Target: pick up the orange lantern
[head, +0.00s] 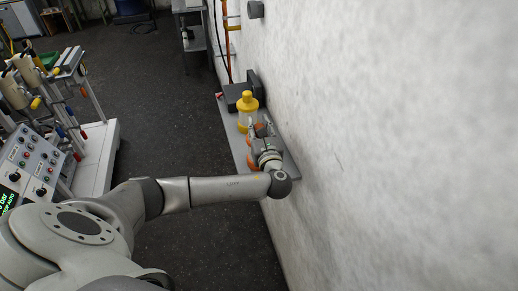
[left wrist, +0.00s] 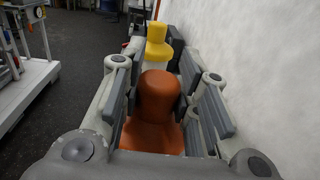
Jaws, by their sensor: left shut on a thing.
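The orange lantern (left wrist: 158,100) stands between the fingers of my left gripper (left wrist: 157,105) in the left wrist view, with its rounded top narrower than its base. My left gripper is shut on it. In the head view the left gripper (head: 262,140) is at the wall shelf, and only orange bits of the lantern (head: 251,162) show beside and behind the gripper. Whether the lantern touches the shelf cannot be told. My right gripper is not in view.
A yellow lantern (head: 247,113) stands on the grey shelf (head: 236,143) just beyond the gripper. A dark case (head: 240,91) lies behind it. The white wall (head: 380,140) is close on the right. A cart with control panels (head: 35,165) stands at left; the floor between is clear.

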